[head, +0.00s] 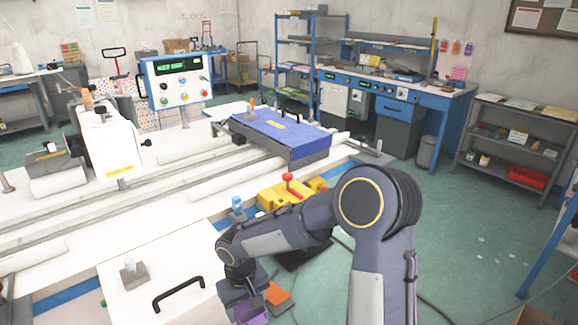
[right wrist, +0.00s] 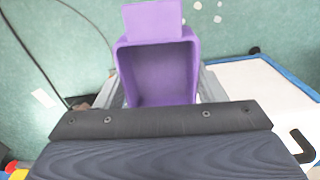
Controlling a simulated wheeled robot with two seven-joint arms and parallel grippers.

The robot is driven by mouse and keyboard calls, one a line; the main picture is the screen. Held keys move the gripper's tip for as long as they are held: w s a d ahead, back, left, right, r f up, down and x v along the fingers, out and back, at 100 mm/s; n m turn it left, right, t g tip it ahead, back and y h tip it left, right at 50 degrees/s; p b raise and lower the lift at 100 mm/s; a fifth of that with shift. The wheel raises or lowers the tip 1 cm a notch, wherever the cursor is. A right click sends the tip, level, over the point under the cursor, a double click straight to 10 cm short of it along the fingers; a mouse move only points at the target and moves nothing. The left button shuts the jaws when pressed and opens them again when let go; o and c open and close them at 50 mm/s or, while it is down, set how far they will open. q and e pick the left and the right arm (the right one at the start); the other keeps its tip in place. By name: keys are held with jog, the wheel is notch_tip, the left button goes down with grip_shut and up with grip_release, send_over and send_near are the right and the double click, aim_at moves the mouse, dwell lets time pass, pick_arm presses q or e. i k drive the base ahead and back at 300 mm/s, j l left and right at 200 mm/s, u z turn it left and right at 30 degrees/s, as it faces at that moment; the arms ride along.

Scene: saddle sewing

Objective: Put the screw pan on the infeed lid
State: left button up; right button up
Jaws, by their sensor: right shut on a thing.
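The screw pan, a purple open tray with a raised tab, shows in the right wrist view (right wrist: 158,72), and part of it shows at the bottom of the head view (head: 252,313). My right gripper (head: 243,297) is shut on it. The pan is empty as far as I can see. The infeed lid (head: 185,262) is the white panel with a black handle at the lower left of the head view. The pan is just right of its edge, apart from the lid's handle. The lid's corner also shows in the right wrist view (right wrist: 262,92). My left gripper is out of view.
A grey block with a pale knob (head: 134,274) stands on the lid, left of the black handle (head: 178,292). A yellow block with a red knob (head: 283,196) and a blue-topped post (head: 237,207) stand beyond the lid. An orange piece (head: 277,294) is right of the pan.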

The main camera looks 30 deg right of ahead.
aim_at(297, 137)
jog(key=i+l+u, duration=0.25)
jog(key=l, duration=1.3)
jog(key=l+u, duration=0.2)
jog(key=l, duration=1.4)
jog(key=k, duration=0.05)
